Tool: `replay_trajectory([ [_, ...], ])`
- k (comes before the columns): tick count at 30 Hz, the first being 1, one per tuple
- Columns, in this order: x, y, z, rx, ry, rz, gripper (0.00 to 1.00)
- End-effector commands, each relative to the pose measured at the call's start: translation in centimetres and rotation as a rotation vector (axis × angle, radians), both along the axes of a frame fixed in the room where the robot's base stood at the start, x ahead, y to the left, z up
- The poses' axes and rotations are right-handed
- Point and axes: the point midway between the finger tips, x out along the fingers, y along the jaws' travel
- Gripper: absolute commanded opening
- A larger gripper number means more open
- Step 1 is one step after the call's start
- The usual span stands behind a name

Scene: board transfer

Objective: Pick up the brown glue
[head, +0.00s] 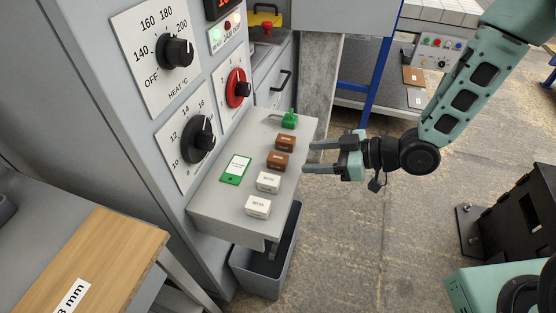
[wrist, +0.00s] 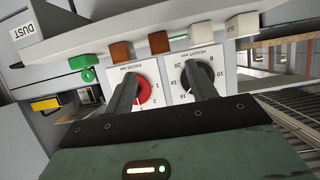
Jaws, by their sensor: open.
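Two small brown blocks with tiny unreadable labels sit side by side on the grey shelf (head: 222,212) of the machine: a far brown block (head: 285,143) and a near brown block (head: 279,161). I cannot read which is the brown glue. In the wrist view they show as the left brown block (wrist: 122,51) and the right brown block (wrist: 159,42). My gripper (head: 308,157) is open and empty, level with the blocks and just off the shelf's right edge, its fingers pointing left at them. Its two fingers also show in the wrist view (wrist: 162,86), apart from the blocks.
Two white blocks (head: 268,182) (head: 258,207) stand nearer on the shelf, and a green piece (head: 289,119) stands at its far end. A green card (head: 236,168) lies toward the panel, whose knobs (head: 198,140) rise behind. A grey bin (head: 262,268) is below.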

Motion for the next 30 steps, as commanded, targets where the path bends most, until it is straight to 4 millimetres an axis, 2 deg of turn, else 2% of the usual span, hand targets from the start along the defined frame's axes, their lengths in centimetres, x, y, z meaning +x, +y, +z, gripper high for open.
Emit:
replay_trajectory([
  [1,0.3,1.1,-0.3,0.001,0.001,0.005,0.56],
  [4,0.8,2.6,-1.0,0.001,0.001,0.003,0.56],
  [13,1.7,4.7,-1.9,0.000,-0.001,0.001,0.56],
  [21,2.7,8.2,-3.0,-0.001,0.001,0.002,0.56],
  [30,3.0,9.0,-3.4,-0.001,0.000,0.000,0.56],
])
